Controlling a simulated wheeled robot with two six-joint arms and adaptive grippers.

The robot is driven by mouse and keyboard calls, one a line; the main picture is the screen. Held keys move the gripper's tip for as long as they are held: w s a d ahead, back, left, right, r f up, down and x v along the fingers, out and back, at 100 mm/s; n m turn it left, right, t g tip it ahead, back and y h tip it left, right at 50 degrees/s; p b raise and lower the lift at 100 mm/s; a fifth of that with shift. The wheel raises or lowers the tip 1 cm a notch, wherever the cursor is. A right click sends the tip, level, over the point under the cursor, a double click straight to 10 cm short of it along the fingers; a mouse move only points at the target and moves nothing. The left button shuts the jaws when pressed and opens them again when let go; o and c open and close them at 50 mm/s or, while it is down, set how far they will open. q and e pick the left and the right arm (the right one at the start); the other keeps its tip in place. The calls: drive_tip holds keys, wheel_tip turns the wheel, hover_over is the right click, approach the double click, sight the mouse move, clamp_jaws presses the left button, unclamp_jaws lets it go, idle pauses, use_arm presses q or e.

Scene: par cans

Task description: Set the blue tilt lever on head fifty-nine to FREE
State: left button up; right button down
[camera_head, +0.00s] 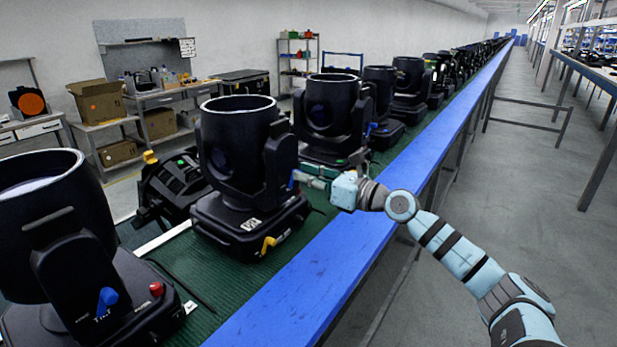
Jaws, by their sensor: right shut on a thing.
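A black moving head (236,150) stands upright on the green bench surface in the middle. Its base carries a white label (251,224), too small to read, and a yellow lever (268,245). A blue lever (292,180) shows at the right side of its yoke, mostly hidden by my gripper. My right gripper (298,178) reaches in from the right and is shut on that blue lever. The lever's markings cannot be read here. My left gripper is not in view.
Another head (328,115) stands close behind my gripper, with a long row beyond. The blue bench edge (300,290) is clear. Open floor lies to the right.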

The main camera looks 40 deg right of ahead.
drive_tip(key=n, duration=0.1)
drive_tip(key=a+n+b, duration=0.1)
drive_tip(key=n, duration=0.1)
drive_tip(key=shift+s, duration=0.1)
drive_tip(key=n, duration=0.1)
drive_tip(key=n+b, duration=0.1)
drive_tip(key=shift+s+a+n, duration=0.15)
drive_tip(key=shift+a+n, duration=0.2)
drive_tip(key=shift+n, duration=0.05)
drive_tip(key=shift+s+a+f+n+b, duration=0.1)
drive_tip(key=shift+a+n+b, duration=0.1)
drive_tip(key=shift+n+b, duration=0.55)
drive_tip(key=shift+s+a+n+b, duration=0.1)
drive_tip(key=shift+a+n+b, duration=0.25)
drive_tip(key=shift+n, duration=0.55)
drive_tip(key=shift+a+f+n+b, duration=0.1)
drive_tip(key=shift+n+b, duration=0.6)
drive_tip(key=shift+n, duration=0.15)
drive_tip(key=c, duration=1.6)
unclamp_jaws()
wheel_tip(320, 180, up, 10)
drive_tip(key=shift+r, duration=0.1)
